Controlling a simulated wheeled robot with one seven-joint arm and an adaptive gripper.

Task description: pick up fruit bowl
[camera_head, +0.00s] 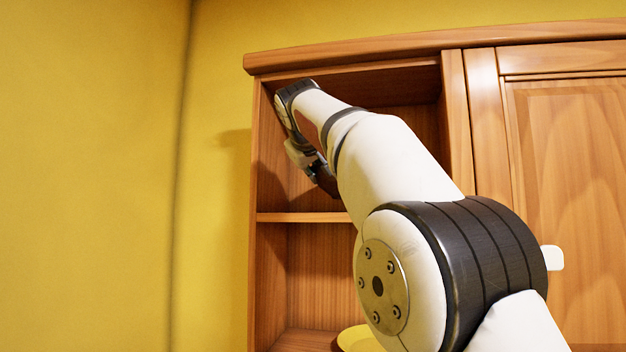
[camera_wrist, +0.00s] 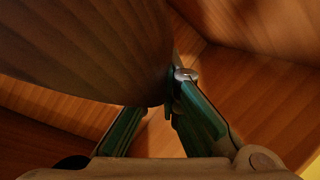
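The fruit bowl is a dark brown, wood-grained bowl (camera_wrist: 90,45) that fills the upper left of the wrist view. In the head view only a small curved brown piece of it (camera_head: 328,184) shows below my gripper (camera_head: 314,168), and my arm hides the rest. In the wrist view my gripper's fingers (camera_wrist: 165,98) slant in towards each other at the bowl's edge. They look shut on its rim, with the bowl covering the tip of the left finger.
My arm reaches into the upper compartment of a wooden cabinet (camera_head: 350,52), above a shelf board (camera_head: 300,217). Side and back walls are close around the gripper. A yellow round object (camera_head: 357,338) stands in the lower compartment, partly hidden. A closed door (camera_head: 570,150) is at right.

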